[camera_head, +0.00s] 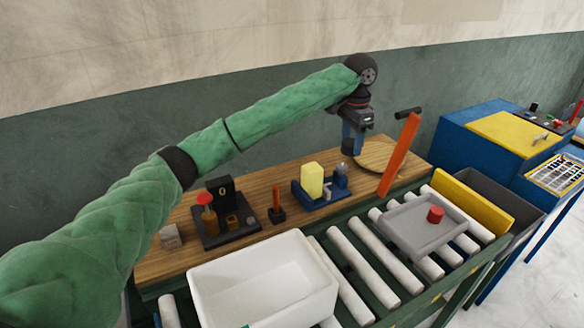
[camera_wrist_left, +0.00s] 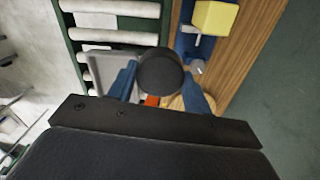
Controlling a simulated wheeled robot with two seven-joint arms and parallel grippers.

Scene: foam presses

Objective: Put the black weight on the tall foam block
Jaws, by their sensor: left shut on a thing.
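The tall yellow foam block (camera_head: 312,180) stands upright on a blue base (camera_head: 318,199) on the wooden table; it also shows at the top of the left wrist view (camera_wrist_left: 215,17). My left gripper (camera_head: 352,140) is shut on the black weight, a dark round piece (camera_wrist_left: 163,75) between its two blue fingers in the left wrist view. In the head view the weight (camera_head: 348,147) is at the fingertips, above the table and to the right of the foam block, apart from it. My right gripper is not in view.
An orange bar (camera_head: 400,155) stands slanted close right of my left gripper. A round wooden board (camera_head: 380,156) lies behind it. A black fixture (camera_head: 228,228) is at left. In front are a white bin (camera_head: 265,285) and a grey tray (camera_head: 412,232) holding a red cylinder (camera_head: 435,214).

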